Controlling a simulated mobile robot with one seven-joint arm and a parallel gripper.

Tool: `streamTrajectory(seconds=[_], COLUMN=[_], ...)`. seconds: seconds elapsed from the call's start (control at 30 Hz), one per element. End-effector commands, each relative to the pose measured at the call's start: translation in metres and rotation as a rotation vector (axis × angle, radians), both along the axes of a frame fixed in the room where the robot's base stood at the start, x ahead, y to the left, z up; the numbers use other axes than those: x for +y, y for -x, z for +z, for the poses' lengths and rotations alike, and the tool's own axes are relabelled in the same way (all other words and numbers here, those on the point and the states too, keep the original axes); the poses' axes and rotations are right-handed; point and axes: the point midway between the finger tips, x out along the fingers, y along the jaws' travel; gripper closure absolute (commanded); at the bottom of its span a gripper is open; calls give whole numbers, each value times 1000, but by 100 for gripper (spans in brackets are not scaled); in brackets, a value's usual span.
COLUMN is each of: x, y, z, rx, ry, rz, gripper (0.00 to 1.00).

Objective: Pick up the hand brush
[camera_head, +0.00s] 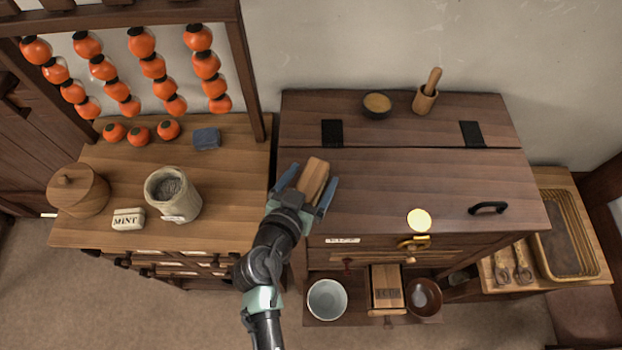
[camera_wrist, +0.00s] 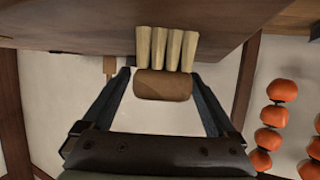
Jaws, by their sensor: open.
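The hand brush (camera_head: 314,178) is at the left end of the dark chest lid (camera_head: 420,180). It has a brown wooden back. In the wrist view the brush (camera_wrist: 163,85) shows several pale bristle tufts pointing toward the chest's wood. My gripper (camera_head: 307,184) is open, with one blue-grey finger on each side of the brush. In the wrist view the fingers of my gripper (camera_wrist: 161,78) also stand apart around the wooden back, with gaps beside it. The brush's lower end is partly hidden by my gripper in the head view.
A stone jar (camera_head: 172,195), a MINT box (camera_head: 128,219) and a blue block (camera_head: 206,139) are on the left counter. Orange fruit strings (camera_head: 152,66) hang behind. The lid's middle is clear.

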Motion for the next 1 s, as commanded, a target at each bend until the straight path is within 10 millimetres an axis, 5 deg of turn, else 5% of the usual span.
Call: streamTrajectory(seconds=[0.2, 0.7, 1.0], x=[0, 0, 0], y=[0, 0, 0], z=[0, 0, 3], rx=[0, 0, -2], ry=[0, 0, 0], rz=[0, 0, 1], gripper=[11, 100, 100])
